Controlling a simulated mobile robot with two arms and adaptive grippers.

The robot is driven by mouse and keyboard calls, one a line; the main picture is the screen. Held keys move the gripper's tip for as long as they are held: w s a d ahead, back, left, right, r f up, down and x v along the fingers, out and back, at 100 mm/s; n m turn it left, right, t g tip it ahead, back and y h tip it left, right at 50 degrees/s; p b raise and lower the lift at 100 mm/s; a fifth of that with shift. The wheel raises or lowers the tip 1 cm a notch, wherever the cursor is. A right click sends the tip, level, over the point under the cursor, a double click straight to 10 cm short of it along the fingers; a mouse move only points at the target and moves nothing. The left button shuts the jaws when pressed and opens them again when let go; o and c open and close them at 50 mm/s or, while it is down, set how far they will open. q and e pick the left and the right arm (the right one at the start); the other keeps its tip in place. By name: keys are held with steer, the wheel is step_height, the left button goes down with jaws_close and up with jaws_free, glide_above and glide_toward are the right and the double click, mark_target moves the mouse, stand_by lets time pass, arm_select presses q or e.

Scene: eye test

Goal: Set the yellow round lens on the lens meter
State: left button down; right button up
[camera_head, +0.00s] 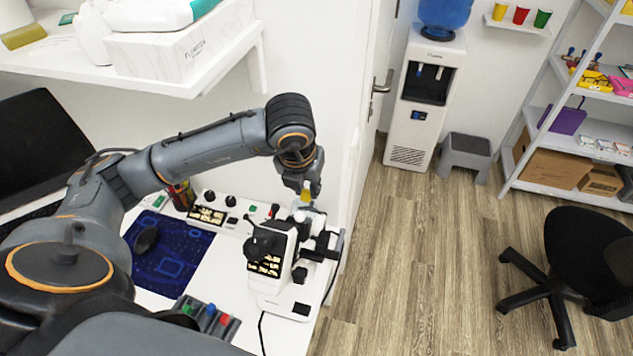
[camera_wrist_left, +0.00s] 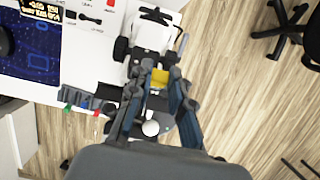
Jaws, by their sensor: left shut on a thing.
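The yellow lens (camera_head: 306,197) shows as a small yellow patch at the tip of my left gripper (camera_head: 305,190). In the left wrist view the yellow lens (camera_wrist_left: 160,78) sits between the two fingers of my left gripper (camera_wrist_left: 161,82), which is shut on it. The white and black lens meter (camera_head: 272,290) stands on the white table. In the head view the gripper is over the far end of the lens meter. I cannot tell whether the lens touches it. The lens meter also shows in the left wrist view (camera_wrist_left: 152,36), partly hidden by the fingers. My right gripper is not in view.
A blue mat (camera_head: 170,262) with a dark mouse lies left of the lens meter. A white control panel (camera_head: 228,212) is behind, and a grey tray (camera_head: 207,320) with coloured pieces is in front. A white shelf (camera_head: 150,75) overhangs the back left. The door (camera_head: 365,110) is beyond the table.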

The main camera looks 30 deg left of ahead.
mark_target(293, 215)
arm_select(q)
steer(key=shift+s+a+f, duration=0.4)
steer(key=shift+s+a, duration=0.05)
steer(key=shift+a, duration=0.1)
steer(key=shift+s+a+f+b, duration=0.3)
steer(key=shift+s+a, duration=0.1)
steer(key=shift+a, duration=0.05)
steer(key=s+f+b, duration=0.1)
steer(key=f+b, duration=0.1)
steer(key=b, duration=0.1)
steer(key=shift+s+d+f, duration=0.35)
steer(key=shift+s, duration=0.05)
steer(key=shift+s+d+f+b, duration=0.2)
steer(key=shift+s+f+b, duration=0.1)
steer(key=shift+f+b, duration=0.2)
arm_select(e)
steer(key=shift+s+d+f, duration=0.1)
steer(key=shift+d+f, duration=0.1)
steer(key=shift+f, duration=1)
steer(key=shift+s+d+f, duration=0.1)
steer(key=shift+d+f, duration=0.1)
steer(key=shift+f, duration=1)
